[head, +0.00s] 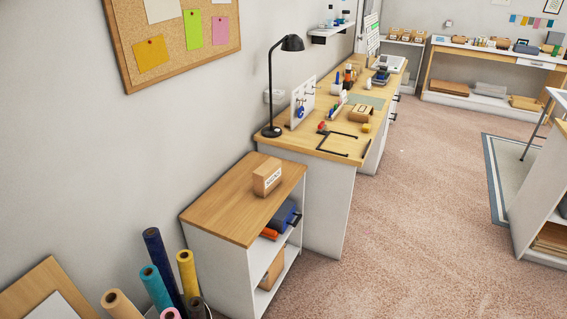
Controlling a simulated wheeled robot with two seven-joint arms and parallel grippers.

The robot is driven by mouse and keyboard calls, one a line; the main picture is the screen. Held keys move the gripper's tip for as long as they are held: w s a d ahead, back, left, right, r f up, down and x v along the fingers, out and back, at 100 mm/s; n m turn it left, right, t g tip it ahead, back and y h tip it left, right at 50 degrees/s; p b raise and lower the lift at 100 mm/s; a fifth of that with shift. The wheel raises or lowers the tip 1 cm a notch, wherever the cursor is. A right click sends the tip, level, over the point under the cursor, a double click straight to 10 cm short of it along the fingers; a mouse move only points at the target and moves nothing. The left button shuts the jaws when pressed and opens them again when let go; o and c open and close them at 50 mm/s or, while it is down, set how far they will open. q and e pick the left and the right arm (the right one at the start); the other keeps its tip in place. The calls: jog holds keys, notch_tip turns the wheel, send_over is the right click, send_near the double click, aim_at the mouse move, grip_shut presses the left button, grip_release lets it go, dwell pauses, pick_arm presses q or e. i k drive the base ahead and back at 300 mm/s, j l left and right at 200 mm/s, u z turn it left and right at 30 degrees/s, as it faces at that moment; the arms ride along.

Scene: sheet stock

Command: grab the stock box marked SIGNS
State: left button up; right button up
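A small brown cardboard box (264,178) with a white label stands on the wooden top of a low white shelf unit in the middle of the view. Its lettering is too small to read surely, so I cannot tell whether it says SIGNS. Another brown box (272,270) sits on the unit's lower shelf, partly hidden by the side panel. A small brown box (362,114) lies on the desk behind. Several small boxes (404,34) stand on the far shelf; their marks are unreadable. Neither of my grippers is in view.
The shelf unit (213,212) adjoins a long desk (322,146) with a black lamp (270,95) and tools. Upright coloured rolls (155,285) stand at the front left. The carpet (420,210) to the right is open. A white cabinet (535,205) stands at the right edge.

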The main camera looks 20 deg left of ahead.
aim_at(267, 176)
jog(key=i+l+u, duration=0.15)
jog(key=i+u, duration=0.2)
jog(key=i+l+u, duration=0.35)
jog(key=i, duration=0.2)
jog(key=i+l+u, duration=0.65)
jog(key=l, duration=0.3)
jog(key=i+l+u, duration=0.15)
jog(key=l, duration=0.2)
jog(key=i+l+u, duration=0.15)
jog(key=l, duration=0.15)
jog(key=i+l+u, duration=0.15)
jog(key=l, duration=0.25)
